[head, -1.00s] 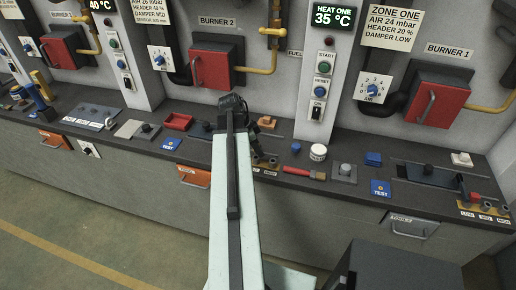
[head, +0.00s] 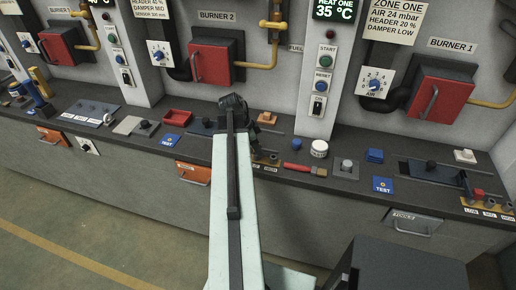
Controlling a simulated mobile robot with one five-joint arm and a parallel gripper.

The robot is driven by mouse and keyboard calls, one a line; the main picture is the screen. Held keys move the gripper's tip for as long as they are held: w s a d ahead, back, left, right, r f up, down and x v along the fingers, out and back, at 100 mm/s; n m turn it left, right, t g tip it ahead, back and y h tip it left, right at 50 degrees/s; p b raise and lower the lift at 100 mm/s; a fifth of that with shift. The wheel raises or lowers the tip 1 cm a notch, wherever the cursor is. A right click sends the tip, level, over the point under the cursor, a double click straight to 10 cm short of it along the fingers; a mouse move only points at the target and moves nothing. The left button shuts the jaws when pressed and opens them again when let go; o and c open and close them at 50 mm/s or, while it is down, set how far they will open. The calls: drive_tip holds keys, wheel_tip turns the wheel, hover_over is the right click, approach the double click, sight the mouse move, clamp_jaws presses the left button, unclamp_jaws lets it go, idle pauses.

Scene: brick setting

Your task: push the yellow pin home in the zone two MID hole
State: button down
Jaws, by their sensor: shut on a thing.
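My gripper (head: 234,101) is at the end of my pale arm, low over the counter below Burner 2. I see it from behind, and its fingertips are hidden by its dark body and my arm. The yellow pin is not visible; what the jaws hold is hidden behind them. A row of small dark holes with an orange label strip (head: 268,166) shows just right of my arm at the counter's front edge. My arm covers the left part of this row, so I cannot make out the MID hole.
Right of my arm are a red-handled brush (head: 303,169), a white jar (head: 319,148) and a grey knob block (head: 346,167). A red tray (head: 177,117) lies to the left. Another labelled row of holes (head: 488,208) is at the far right. The control column (head: 325,75) rises behind.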

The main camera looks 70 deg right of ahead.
drive_tip(key=shift+f+b, duration=0.85)
drive_tip(key=shift+f, duration=0.1)
drive_tip(key=c, duration=0.6)
unclamp_jaws()
drive_tip(key=shift+r, duration=0.1)
wheel_tip(320, 180, up, 6)
drive_tip(key=p, duration=0.6)
drive_tip(key=shift+r, duration=0.1)
